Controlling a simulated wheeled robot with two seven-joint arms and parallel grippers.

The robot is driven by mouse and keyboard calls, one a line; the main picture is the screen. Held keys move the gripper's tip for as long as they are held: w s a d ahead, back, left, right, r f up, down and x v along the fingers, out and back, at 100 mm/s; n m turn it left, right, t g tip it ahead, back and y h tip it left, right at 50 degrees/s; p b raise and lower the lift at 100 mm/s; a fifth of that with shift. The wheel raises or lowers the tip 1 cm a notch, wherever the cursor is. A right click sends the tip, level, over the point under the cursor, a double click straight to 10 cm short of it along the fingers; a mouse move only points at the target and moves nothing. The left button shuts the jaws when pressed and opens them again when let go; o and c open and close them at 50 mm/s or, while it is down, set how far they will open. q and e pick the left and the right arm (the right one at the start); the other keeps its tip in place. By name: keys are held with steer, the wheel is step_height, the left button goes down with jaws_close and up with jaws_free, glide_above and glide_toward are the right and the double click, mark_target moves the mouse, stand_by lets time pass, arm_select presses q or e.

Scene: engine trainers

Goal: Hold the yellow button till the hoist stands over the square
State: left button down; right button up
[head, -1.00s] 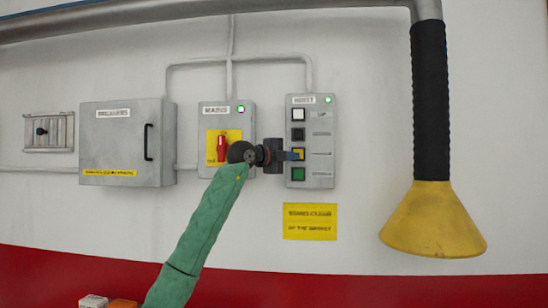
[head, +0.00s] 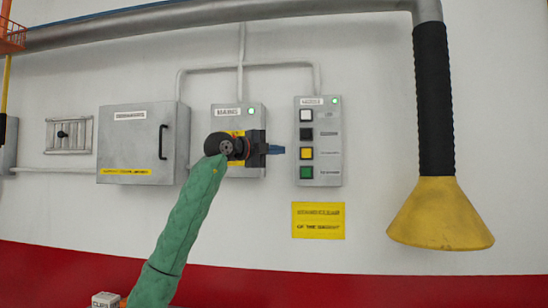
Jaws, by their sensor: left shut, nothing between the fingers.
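The hoist control box (head: 334,140) is on the wall, with white, black, yellow and green buttons in a column and a lit green lamp. The yellow button (head: 306,153) is third from the top and fully visible. My left gripper (head: 280,150) is shut and empty. Its blue fingertips point right and appear just left of the box, apart from the yellow button. Only an orange frame with a yellow part (head: 12,38) shows at the top left edge; I cannot tell if it belongs to the hoist. The square is not in view. My right gripper is not in view.
The mains box (head: 250,112) is partly hidden behind my left wrist. A grey breaker cabinet (head: 140,145) is to its left. A yellow sign (head: 318,220) hangs below the hoist box. A yellow funnel on a black hose (head: 440,215) hangs at the right.

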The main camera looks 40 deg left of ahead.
arm_select(q)
steer(key=s+d+b, duration=0.2)
steer(key=s+d, duration=0.1)
steer(key=s, duration=0.4)
steer(key=shift+d+b, duration=0.2)
steer(key=shift+b, duration=0.2)
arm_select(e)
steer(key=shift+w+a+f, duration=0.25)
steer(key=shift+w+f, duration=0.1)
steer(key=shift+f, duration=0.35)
arm_select(q)
steer(key=shift+w, duration=0.1)
stand_by(0.8)
